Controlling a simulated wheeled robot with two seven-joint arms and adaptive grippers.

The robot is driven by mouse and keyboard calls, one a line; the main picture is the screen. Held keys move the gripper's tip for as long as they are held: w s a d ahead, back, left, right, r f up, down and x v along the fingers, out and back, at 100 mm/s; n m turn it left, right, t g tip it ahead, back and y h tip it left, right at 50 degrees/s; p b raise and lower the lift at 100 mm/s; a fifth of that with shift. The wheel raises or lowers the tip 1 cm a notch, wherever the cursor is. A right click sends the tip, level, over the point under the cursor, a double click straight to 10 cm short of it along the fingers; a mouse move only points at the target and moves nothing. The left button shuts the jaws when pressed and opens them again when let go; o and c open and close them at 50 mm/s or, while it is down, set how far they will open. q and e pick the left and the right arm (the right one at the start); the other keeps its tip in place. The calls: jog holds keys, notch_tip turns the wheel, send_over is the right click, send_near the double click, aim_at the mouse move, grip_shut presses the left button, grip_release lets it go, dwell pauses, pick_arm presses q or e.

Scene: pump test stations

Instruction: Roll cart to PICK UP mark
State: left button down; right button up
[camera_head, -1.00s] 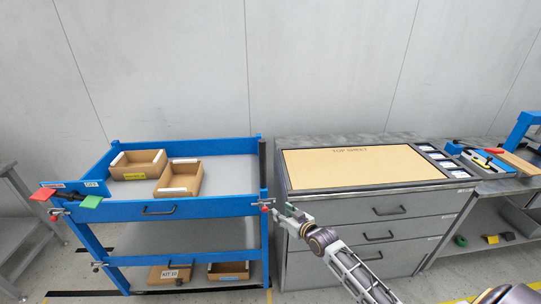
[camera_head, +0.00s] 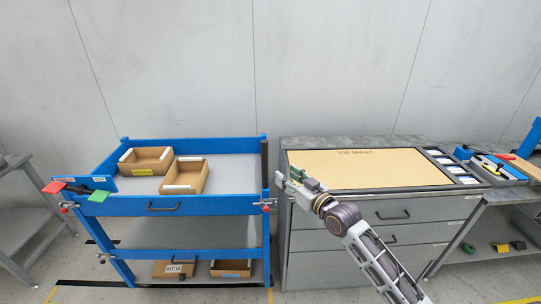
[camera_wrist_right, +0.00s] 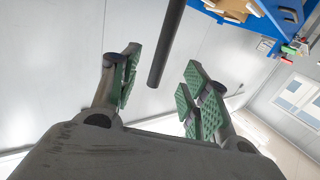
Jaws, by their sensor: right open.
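The blue cart (camera_head: 185,207) stands at the left against the grey wall, with two shelves and cardboard boxes on it. It also shows at the top right of the right wrist view (camera_wrist_right: 262,24). A dark upright post (camera_head: 265,163) rises at its right end; a dark bar (camera_wrist_right: 167,45) hangs between the open fingers in the wrist view, apart from them. My right gripper (camera_head: 281,176) is open and empty just right of the cart's right end; its green-padded fingers (camera_wrist_right: 160,88) show close. No PICK UP mark is readable. My left gripper is not in view.
A grey drawer cabinet (camera_head: 301,241) with a tan TOP SHEET board (camera_head: 360,168) stands right of the cart. Two open cardboard boxes (camera_head: 187,177) sit on the cart's top. A grey bench (camera_head: 25,215) is at far left. Black and yellow floor lines run in front.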

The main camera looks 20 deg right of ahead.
aim_at(267, 157)
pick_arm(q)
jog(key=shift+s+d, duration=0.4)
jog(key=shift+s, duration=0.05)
pick_arm(e)
jog(key=shift+s+a+r, duration=0.1)
jog(key=shift+s+r, duration=0.1)
jog(key=shift+r, duration=0.35)
jog(key=shift+s+a+r, duration=0.1)
jog(key=shift+s+r, duration=0.05)
jog(key=shift+r, duration=0.35)
jog(key=shift+w, duration=0.1)
jog(key=shift+p+x, duration=0.6)
jog(key=shift+x, duration=4.2)
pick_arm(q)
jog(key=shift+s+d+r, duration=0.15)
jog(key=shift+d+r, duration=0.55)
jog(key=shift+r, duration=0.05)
pick_arm(e)
jog(key=shift+x, duration=1.95)
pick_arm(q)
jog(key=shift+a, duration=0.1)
pick_arm(e)
jog(key=shift+r, duration=0.25)
